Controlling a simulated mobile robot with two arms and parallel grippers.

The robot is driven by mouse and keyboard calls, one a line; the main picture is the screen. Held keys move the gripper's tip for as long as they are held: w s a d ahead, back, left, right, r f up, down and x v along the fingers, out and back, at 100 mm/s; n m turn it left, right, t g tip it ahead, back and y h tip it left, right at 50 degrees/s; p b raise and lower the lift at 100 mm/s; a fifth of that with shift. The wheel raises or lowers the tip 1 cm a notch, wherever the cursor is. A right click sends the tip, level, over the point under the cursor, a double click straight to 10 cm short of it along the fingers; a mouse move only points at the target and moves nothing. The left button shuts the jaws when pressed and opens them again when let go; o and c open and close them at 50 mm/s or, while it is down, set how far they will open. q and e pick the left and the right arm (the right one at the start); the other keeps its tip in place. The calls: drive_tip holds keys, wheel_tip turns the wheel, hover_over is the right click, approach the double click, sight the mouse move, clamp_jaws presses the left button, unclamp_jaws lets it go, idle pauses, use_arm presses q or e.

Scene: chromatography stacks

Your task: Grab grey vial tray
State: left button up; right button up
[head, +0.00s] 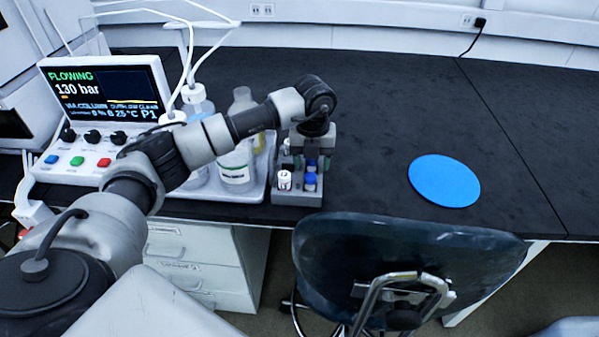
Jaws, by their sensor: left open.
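The grey vial tray (297,194) sits on the black bench near its front edge. It holds several vials, among them a white-capped one (284,180) and a blue-capped one (310,182) at the front. My left gripper (311,162) points down over the tray from above. It is open, with its fingers around the upper middle of the tray, partly hiding the vials and the tray's back. I cannot tell whether the fingers touch it. My right gripper does not show.
A white tray with bottles (237,168) stands directly left of the vial tray. A control box with a screen (103,95) is farther left. A blue round mat (444,181) lies on the clear bench at right. A chair (405,265) stands before the bench.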

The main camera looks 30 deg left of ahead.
use_arm(q)
clamp_jaws()
idle(0.3)
drive_tip(key=shift+r, duration=0.1)
